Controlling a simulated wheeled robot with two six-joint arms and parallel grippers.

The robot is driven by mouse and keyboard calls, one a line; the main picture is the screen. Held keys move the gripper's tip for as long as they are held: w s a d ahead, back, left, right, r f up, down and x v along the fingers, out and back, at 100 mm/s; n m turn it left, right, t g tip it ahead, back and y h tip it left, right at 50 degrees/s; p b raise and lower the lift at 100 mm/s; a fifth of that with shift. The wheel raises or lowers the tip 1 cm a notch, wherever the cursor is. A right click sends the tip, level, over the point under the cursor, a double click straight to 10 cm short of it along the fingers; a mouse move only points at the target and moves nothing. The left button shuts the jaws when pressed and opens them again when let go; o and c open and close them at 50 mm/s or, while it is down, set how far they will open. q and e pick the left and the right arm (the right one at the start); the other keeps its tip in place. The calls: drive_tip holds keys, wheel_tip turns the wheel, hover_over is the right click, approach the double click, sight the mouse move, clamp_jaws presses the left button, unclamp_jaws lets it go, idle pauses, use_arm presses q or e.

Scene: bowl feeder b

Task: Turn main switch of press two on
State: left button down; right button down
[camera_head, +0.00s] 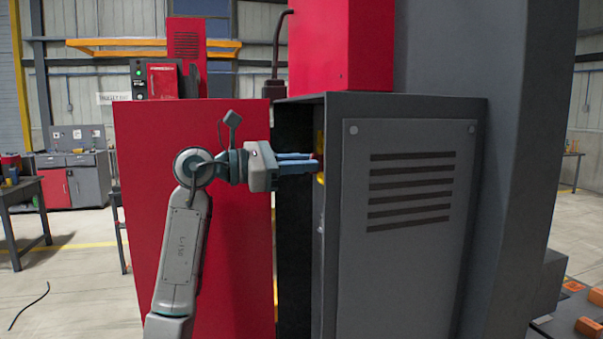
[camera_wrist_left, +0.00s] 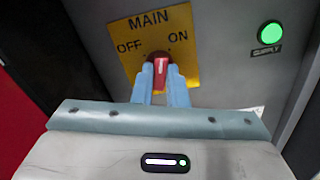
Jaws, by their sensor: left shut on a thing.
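The main switch is a red knob (camera_wrist_left: 160,70) with a white line, on a yellow plate (camera_wrist_left: 135,30) marked MAIN, OFF at left and ON at right. The white line stands nearly upright in the left wrist view; I cannot tell exactly which mark it points to. My left gripper (camera_wrist_left: 161,82) is shut on the knob, one blue fingertip on each side. In the head view the left gripper (camera_head: 314,164) reaches into the open grey cabinet (camera_head: 400,110), where a sliver of the yellow plate (camera_head: 320,141) shows. My right gripper is not in view.
A lit green SUPPLY lamp (camera_wrist_left: 270,33) sits right of the plate. The cabinet's red door (camera_head: 140,220) stands open behind my left arm. The grey cabinet side wall is close to the right of the fingers. A workbench (camera_head: 20,190) stands far left.

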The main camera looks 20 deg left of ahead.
use_arm(q)
drive_tip(key=shift+m+b, duration=1.05)
drive_tip(key=shift+m, duration=1.75)
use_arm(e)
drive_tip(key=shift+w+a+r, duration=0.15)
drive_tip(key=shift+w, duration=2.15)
use_arm(q)
drive_tip(key=c, duration=1.4)
unclamp_jaws()
drive_tip(key=shift+c, duration=0.2)
